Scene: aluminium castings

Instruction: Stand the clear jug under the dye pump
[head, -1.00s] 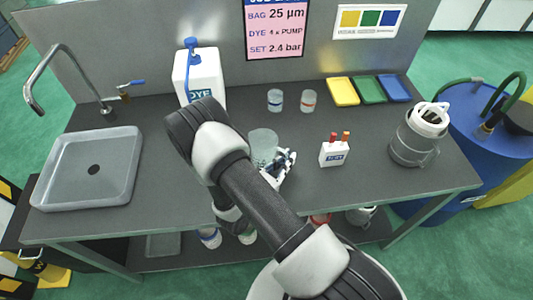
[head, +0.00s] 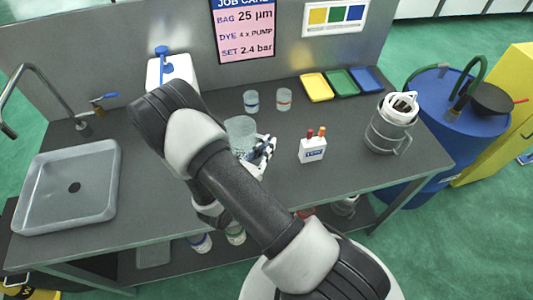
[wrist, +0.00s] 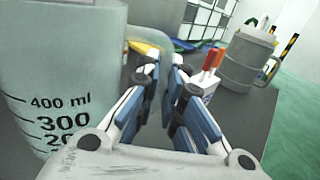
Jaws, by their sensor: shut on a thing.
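The clear jug (head: 240,130) is over the middle of the grey bench, to the right of my arm. In the wrist view the jug (wrist: 60,75) fills the left side, upright or nearly so, with dark millilitre marks. My gripper (head: 262,150) is at the jug's right side, shut on it. I cannot tell whether the jug's base touches the bench. The dye pump (head: 163,52) is a blue top on a white container (head: 175,72) at the back left. My arm hides its lower part.
Two small cups (head: 251,101) stand behind the jug. A white holder (head: 313,150) with red and orange tops is to its right. Coloured trays (head: 342,81) lie at the back.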

